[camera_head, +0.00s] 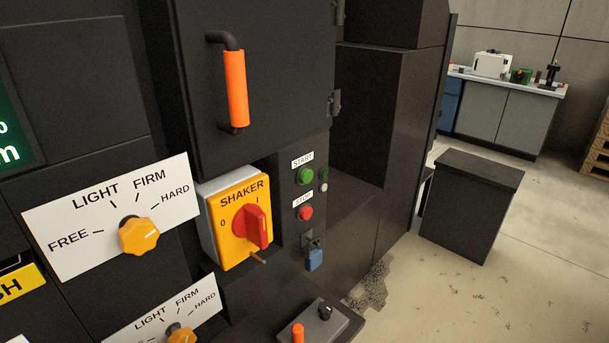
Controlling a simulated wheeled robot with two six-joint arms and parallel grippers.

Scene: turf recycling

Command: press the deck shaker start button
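The green start button (306,175) sits on the dark machine panel under a white START label (303,160), right of centre in the head view. A red stop button (305,213) is below it under a STOP label (303,198). To their left is the yellow SHAKER box (228,222) with a red rotary switch (258,228); its handle stands roughly upright, near the "I" mark. A small green lamp and a pale one are right of the start button. Neither of my grippers shows in the head view.
A cabinet door with an orange handle (236,88) is above the buttons. A blue padlock (315,259) hangs below them. A grey control box (320,326) juts out at the bottom. A dark bin-like box (465,205) stands on the right; the floor before it is open.

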